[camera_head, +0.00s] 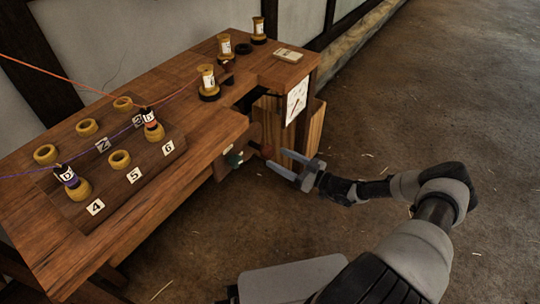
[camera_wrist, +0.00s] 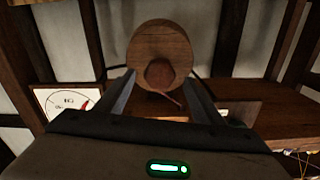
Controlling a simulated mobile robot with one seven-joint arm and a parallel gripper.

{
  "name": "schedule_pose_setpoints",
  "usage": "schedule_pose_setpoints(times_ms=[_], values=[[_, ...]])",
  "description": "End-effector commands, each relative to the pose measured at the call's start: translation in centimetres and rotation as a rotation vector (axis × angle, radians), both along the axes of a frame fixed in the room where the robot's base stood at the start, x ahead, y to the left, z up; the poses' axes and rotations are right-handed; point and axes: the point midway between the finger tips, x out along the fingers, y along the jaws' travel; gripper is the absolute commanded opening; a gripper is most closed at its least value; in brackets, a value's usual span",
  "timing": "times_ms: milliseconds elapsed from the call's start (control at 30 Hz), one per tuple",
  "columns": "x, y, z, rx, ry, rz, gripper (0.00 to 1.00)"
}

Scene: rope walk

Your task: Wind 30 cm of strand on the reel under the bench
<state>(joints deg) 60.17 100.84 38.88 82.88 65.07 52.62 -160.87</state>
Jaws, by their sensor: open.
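Under the right end of the bench, in the wrist view, is a round wooden reel end (camera_wrist: 160,42) with a darker round knob (camera_wrist: 160,74) low on its face. The reddish knob also shows in the head view (camera_head: 267,151); most of the reel is hidden there by the bench. My gripper (camera_head: 276,157) is open, its fingertips close to the knob. In the wrist view the fingers stand left and right of the knob, with nothing clearly held; contact cannot be told. A white dial (camera_head: 297,101) with a red needle, also in the wrist view (camera_wrist: 66,102), is on the bench end.
The bench top (camera_head: 170,80) carries a numbered board (camera_head: 110,195) with wooden rings and two labelled bobbins. Orange and purple strands run across it. Several labelled spools stand at the back. A wooden crate (camera_head: 316,130) stands beside the reel.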

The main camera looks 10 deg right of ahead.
Motion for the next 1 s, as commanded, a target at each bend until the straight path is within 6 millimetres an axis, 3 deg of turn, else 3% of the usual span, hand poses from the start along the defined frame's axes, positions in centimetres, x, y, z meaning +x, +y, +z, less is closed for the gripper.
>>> schedule_pose_setpoints(times_ms=[100, 300, 667, 900, 1000], values=[[1.6, 1.7, -0.2, 0.0, 0.0, 0.003, 0.62], [3.2, 3.2, -0.1, -0.001, 0.001, 0.001, 0.62], [3.6, 3.6, 0.0, 0.001, 0.001, -0.001, 0.62], [3.6, 3.6, 0.0, 0.001, 0.001, 0.0, 0.25], [3.6, 3.6, 0.0, 0.001, 0.001, 0.0, 0.21]])
